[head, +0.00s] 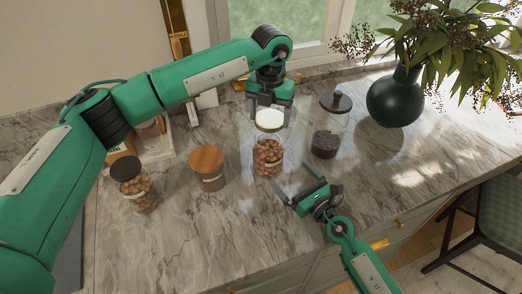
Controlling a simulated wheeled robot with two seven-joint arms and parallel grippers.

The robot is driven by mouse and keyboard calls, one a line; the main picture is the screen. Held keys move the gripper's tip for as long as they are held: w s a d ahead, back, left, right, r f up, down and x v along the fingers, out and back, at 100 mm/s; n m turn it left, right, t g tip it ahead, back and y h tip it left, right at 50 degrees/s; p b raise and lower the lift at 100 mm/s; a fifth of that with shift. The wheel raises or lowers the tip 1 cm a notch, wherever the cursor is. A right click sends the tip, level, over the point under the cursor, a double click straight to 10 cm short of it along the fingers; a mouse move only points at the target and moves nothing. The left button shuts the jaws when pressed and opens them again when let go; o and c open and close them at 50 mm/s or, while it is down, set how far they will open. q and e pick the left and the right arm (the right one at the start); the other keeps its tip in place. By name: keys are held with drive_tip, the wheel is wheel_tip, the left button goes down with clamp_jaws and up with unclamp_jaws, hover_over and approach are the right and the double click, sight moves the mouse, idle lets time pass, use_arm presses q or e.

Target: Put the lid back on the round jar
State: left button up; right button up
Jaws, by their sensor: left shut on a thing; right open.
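The round jar (268,160) is clear glass filled with brown nuts and stands on the marble counter in the middle of the head view. A pale, round lid (269,121) is held by my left gripper (270,110), which points down from above and is shut on it. The lid appears just above or at the jar's mouth; I cannot tell whether they touch. My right gripper (293,182) is open and empty, near the front of the jar on its lower right, with its fingers toward the jar.
A dark-lidded nut jar (141,194) and a wooden-lidded jar (208,180) stand to the left. A jar with a dark knobbed lid (326,143) is close on the right. A dark vase (394,98) stands further right. The front left counter is clear.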

sight(268, 152)
use_arm(q)
drive_tip(key=shift+w+a, duration=0.1)
use_arm(e)
drive_tip(key=shift+w+a+f+n, duration=0.1)
drive_tip(key=shift+a+f+n, duration=0.1)
drive_tip(key=shift+n, duration=0.1)
use_arm(q)
drive_tip(key=shift+r, duration=0.1)
use_arm(e)
drive_tip(key=shift+d+r, duration=0.1)
drive_tip(key=x, duration=1.2)
drive_tip(key=c, duration=1.2)
use_arm(q)
drive_tip(key=shift+f, duration=2.55)
